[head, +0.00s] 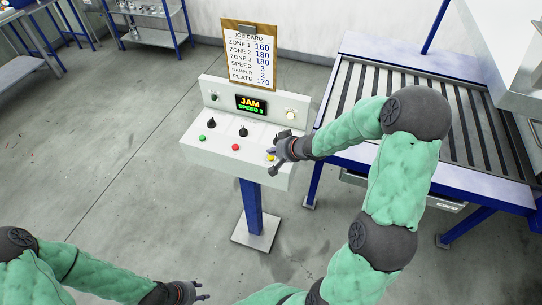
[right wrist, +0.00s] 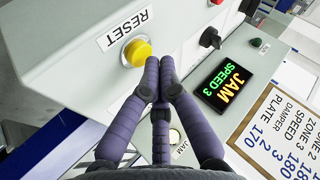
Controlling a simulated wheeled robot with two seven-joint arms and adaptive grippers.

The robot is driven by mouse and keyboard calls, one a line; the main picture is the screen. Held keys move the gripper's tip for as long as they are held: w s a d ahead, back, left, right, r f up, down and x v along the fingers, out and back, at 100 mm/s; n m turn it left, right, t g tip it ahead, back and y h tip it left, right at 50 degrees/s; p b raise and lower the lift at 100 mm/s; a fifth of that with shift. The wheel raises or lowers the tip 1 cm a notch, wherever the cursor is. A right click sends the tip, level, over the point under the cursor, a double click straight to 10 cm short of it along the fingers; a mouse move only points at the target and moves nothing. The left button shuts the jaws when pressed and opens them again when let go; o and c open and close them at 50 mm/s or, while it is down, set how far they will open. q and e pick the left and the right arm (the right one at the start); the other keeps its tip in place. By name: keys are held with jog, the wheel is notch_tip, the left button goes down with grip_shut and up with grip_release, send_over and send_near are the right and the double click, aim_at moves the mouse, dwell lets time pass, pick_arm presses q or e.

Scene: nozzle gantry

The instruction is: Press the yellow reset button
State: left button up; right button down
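The yellow reset button (right wrist: 137,53) sits on the sloped panel beside a RESET label (right wrist: 123,29) in the right wrist view. In the head view its yellow edge (head: 270,157) shows just left of my right gripper (head: 272,158). In the right wrist view my right gripper (right wrist: 160,64) is empty, its fingertips drawn together, right beside the button. I cannot tell whether they touch it. My left gripper (head: 202,291) is low in the head view, far from the panel, with its fingers apart and empty.
The white console (head: 220,152) carries a green button (head: 202,138), a red button (head: 236,147), black knobs and a display (head: 251,104) reading JAM, SPEED 3. A job card (head: 250,57) stands behind it. A roller conveyor (head: 345,90) is close on the right.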

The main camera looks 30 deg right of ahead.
aim_at(273, 157)
jog(key=shift+f, duration=0.5)
dwell(0.5)
dwell(0.3)
jog(key=shift+r+p, duration=0.9)
jog(key=shift+p, duration=0.1)
notch_tip(273, 157, up, 5)
jog(key=p, duration=0.6)
dwell(0.7)
